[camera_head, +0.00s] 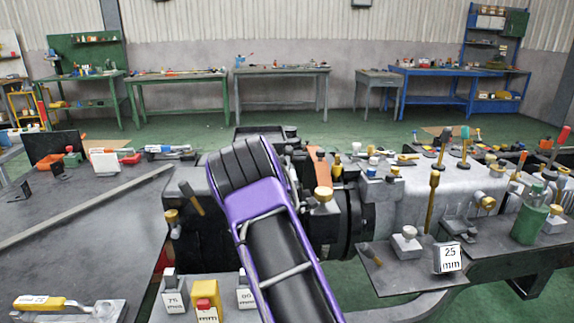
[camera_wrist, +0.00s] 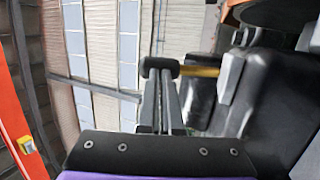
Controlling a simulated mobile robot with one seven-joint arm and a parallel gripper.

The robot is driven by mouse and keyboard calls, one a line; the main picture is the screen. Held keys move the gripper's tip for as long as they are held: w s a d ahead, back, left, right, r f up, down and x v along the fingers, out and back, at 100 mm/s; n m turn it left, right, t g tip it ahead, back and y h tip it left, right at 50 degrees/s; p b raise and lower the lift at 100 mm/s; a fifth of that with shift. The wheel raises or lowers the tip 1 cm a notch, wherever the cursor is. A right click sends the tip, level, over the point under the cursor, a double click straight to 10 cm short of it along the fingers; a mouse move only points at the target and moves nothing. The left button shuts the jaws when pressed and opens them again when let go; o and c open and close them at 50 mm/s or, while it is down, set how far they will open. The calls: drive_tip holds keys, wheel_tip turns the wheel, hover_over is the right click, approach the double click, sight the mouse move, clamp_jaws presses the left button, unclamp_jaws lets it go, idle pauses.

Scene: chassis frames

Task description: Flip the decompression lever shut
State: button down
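In the wrist view, my gripper (camera_wrist: 163,80) shows two dark fingers side by side with almost no gap between them. It looks shut. A lever with a dark rounded end (camera_wrist: 158,66) and a brass-coloured rod (camera_wrist: 198,71) lies across the fingertips. I cannot tell whether the fingers touch it or pass in front of it. In the head view, my purple and black arm reaches over the machine (camera_head: 415,200) and my gripper is hidden. A dark-handled lever (camera_head: 191,197) stands tilted left of my arm; I cannot tell if it is the same one.
Brass levers (camera_head: 434,195) and fittings crowd the machine's right side. A 25 mm block (camera_head: 448,258) sits on a plate at the right. Marked blocks (camera_head: 206,300) stand close by my arm. A grey table (camera_head: 80,220) fills the left. Workbenches (camera_head: 280,71) line the far wall.

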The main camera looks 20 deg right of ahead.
sight(285, 152)
drive_tip(key=w+r+g+p, duration=0.1)
drive_tip(key=w+r+g+y+p, duration=0.1)
drive_tip(key=p, duration=0.1)
drive_tip(key=r+n+p, duration=0.1)
drive_tip(key=shift+w+d+r+g+y+p, duration=0.3)
drive_tip(key=shift+w+d+g+y, duration=0.05)
drive_tip(key=shift+w+g+y, duration=0.05)
drive_tip(key=shift+w+d+r+g+y+p, duration=0.2)
drive_tip(key=shift+w+g+y+p, duration=0.2)
drive_tip(key=shift+w+g+p, duration=0.3)
drive_tip(key=shift+w+d+g, duration=0.1)
drive_tip(key=shift+w+g, duration=0.25)
drive_tip(key=shift+g, duration=0.05)
drive_tip(key=shift+w+d+f, duration=0.1)
drive_tip(key=shift+w+f, duration=0.05)
drive_tip(key=shift+w, duration=0.05)
drive_tip(key=shift+w+d+r+b, duration=0.1)
drive_tip(key=shift+w+r+b, duration=0.1)
drive_tip(key=shift+w+b, duration=0.2)
drive_tip(key=shift+w+d+r+b, duration=0.15)
drive_tip(key=shift+w+b, duration=0.1)
drive_tip(key=shift+w, duration=0.25)
drive_tip(key=shift+r, duration=0.15)
